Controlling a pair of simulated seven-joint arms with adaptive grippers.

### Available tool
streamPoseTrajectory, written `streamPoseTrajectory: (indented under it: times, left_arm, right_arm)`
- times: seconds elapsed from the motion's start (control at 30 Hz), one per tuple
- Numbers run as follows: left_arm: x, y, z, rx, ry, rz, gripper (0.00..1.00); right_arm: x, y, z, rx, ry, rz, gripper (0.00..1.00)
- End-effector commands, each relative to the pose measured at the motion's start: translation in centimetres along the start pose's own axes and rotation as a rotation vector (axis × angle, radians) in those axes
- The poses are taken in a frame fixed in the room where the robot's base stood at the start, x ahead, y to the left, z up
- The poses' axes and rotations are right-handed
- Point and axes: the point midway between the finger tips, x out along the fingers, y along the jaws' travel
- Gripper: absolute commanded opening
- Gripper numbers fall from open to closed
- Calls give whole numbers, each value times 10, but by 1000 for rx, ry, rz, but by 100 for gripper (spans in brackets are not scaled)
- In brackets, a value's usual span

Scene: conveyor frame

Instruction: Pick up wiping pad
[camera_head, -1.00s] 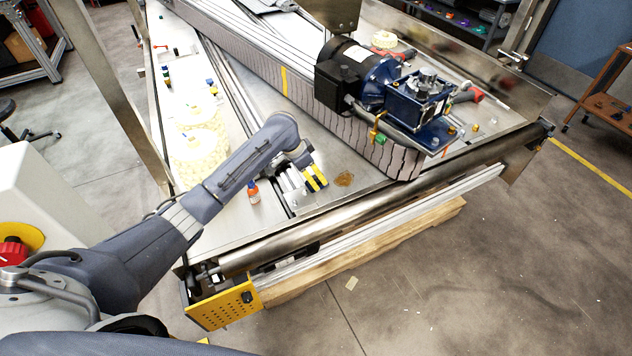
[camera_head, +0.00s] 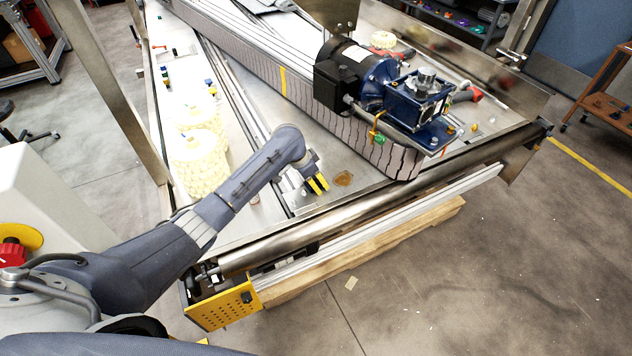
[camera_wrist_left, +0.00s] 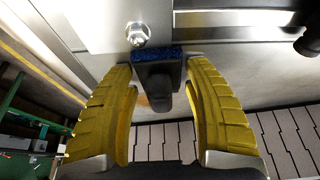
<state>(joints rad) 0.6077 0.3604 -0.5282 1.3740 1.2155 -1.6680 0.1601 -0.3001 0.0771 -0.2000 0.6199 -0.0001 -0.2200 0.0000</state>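The wiping pad (camera_wrist_left: 158,85) shows in the left wrist view as a black grip with a blue scrubbing face along its far edge. My left gripper (camera_wrist_left: 158,66) is open, with one yellow finger on each side of the pad. Gaps show between the fingers and the black grip. In the head view, my left gripper (camera_head: 318,184) is low over the metal conveyor bed, beside a brown stain (camera_head: 343,179). I cannot make out the pad there; the arm and gripper may hide it. My right gripper is in neither view.
A blue and black motor unit (camera_head: 385,85) stands on the conveyor to the right of my gripper. Jars of pale pieces (camera_head: 200,165) stand left of my arm. A steel roller (camera_head: 350,220) runs along the front edge. A bolt (camera_wrist_left: 138,34) is close to the pad.

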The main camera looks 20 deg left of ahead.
Motion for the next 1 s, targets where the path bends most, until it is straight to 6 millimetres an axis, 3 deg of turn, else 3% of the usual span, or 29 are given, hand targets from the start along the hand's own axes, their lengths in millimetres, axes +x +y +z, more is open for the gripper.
streamPoseTrajectory:
  times: [0.03,0.3,0.73,1.0]
  left_arm:
    - [0,0,0,0,0,0,44]
    - [0,0,0,0,0,0,13]
    - [-4,0,-2,0,1,-1,13]
    - [-31,-1,-13,2,2,-3,13]
  right_arm:
    - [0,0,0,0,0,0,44]
    - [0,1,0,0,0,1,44]
    - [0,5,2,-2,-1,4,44]
    - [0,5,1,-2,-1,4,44]
